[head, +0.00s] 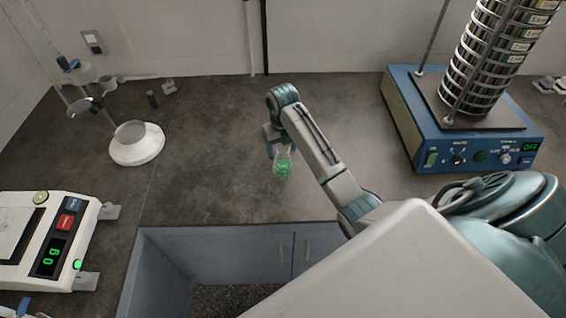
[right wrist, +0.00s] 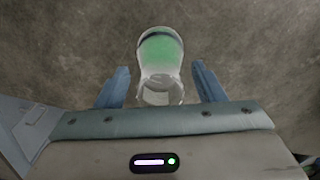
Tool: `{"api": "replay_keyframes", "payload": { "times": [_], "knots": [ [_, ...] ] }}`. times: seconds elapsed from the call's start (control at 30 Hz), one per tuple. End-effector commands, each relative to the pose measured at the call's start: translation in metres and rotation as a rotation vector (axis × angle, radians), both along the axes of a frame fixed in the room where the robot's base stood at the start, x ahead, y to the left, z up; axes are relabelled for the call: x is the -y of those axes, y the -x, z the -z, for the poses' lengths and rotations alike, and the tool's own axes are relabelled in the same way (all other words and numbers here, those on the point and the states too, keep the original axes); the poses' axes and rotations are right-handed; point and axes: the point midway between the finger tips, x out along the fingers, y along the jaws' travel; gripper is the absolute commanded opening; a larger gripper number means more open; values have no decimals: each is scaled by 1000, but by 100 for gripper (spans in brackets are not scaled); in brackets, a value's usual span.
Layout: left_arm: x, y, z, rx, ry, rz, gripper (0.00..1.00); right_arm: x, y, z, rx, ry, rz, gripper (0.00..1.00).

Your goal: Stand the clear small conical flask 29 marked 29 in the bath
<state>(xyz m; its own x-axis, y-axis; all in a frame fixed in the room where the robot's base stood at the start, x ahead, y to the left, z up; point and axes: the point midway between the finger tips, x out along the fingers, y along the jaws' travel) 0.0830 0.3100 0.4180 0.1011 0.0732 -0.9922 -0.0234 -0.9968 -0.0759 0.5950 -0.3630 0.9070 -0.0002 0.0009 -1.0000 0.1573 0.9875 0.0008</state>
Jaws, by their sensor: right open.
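A small clear conical flask with green in it (head: 283,167) stands on the dark bench near its front edge, in the middle of the head view. In the right wrist view the flask (right wrist: 160,52) shows its open mouth towards my palm. I cannot read a number on it. My right gripper (head: 274,151) is open around the flask; in the right wrist view its blue fingers (right wrist: 160,82) stand on either side of the neck with gaps. My left gripper is not in view. I cannot make out a bath in either view.
A blue sieve shaker (head: 400,105) with a tall sieve stack stands at the back right. A white balance (head: 75,240) is at the left. A white round-based stand (head: 137,150) is behind it. The bench ends at a front edge above grey cabinets (head: 225,250). Bench left of the flask is clear.

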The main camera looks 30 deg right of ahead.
Motion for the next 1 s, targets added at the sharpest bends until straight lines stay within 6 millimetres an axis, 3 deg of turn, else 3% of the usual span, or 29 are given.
{"api": "replay_keyframes", "payload": {
  "times": [0.27, 0.57, 1.0],
  "knots": [
    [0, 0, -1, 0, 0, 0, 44, 0, 0, 4, 0, 1, 0, 61],
    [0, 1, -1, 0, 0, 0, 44, 0, 0, 4, 0, 1, 0, 2],
    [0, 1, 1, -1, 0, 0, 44, 0, 0, 1, 2, 1, -1, 0]
  ]
}}
